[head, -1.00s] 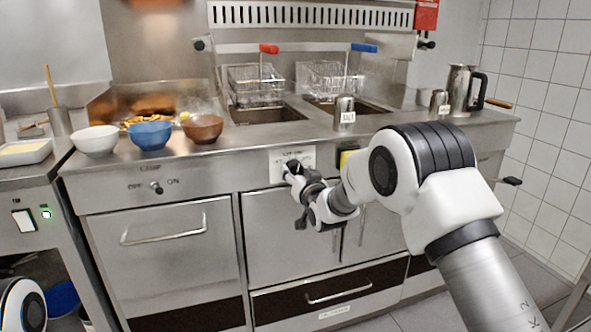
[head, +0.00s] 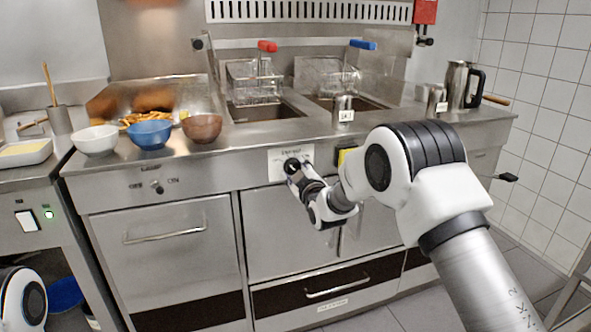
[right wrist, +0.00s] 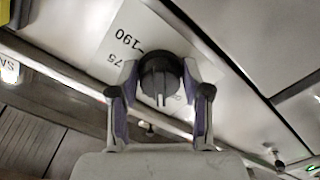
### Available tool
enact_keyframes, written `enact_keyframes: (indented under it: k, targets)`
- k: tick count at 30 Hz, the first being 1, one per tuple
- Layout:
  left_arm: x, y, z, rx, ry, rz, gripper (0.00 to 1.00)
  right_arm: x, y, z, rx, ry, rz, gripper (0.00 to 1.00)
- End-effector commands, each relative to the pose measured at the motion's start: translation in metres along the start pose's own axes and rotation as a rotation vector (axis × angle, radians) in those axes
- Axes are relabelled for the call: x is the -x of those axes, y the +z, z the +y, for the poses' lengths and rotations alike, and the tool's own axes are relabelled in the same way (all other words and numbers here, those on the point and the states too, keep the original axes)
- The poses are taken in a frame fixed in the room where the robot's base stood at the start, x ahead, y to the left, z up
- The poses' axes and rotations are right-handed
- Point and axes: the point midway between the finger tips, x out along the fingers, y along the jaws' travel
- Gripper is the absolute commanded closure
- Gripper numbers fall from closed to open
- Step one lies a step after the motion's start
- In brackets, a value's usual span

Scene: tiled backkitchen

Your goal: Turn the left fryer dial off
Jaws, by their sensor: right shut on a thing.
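The black round fryer dial (head: 291,165) sits on a white label plate (head: 305,153) on the steel front panel, below the fryer basins. My right gripper (head: 294,175) is at the dial. In the right wrist view, the dial (right wrist: 160,72) lies between the two fingertips of the right gripper (right wrist: 161,82), which are shut on its sides. Its ridge points toward the gripper's palm. The printed numbers "190" and "75" show beside it. My left gripper is out of view; only a piece of my left arm shows at the lower left.
Another knob (head: 157,187) marked OFF and ON is further left on the panel. Bowls, including a blue bowl (head: 150,134), stand on the counter above. A salt shaker (head: 343,108) stands near the counter edge. A yellow block (head: 345,156) is just right of the label plate.

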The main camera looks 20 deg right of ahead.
Motion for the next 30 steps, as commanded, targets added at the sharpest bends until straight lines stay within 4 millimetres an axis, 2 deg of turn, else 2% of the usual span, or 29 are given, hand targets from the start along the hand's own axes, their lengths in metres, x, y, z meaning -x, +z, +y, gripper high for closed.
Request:
enact_keyframes:
  k: [12, 30]
  targets:
    - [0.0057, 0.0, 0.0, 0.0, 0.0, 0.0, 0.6, -0.0004, -0.0011, 0.0023, 0.277, 0.002, 0.001, 0.87]
    - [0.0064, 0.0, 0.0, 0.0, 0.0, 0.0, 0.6, -0.0003, -0.001, 0.0023, 0.348, 0.002, 0.001, 0.87]
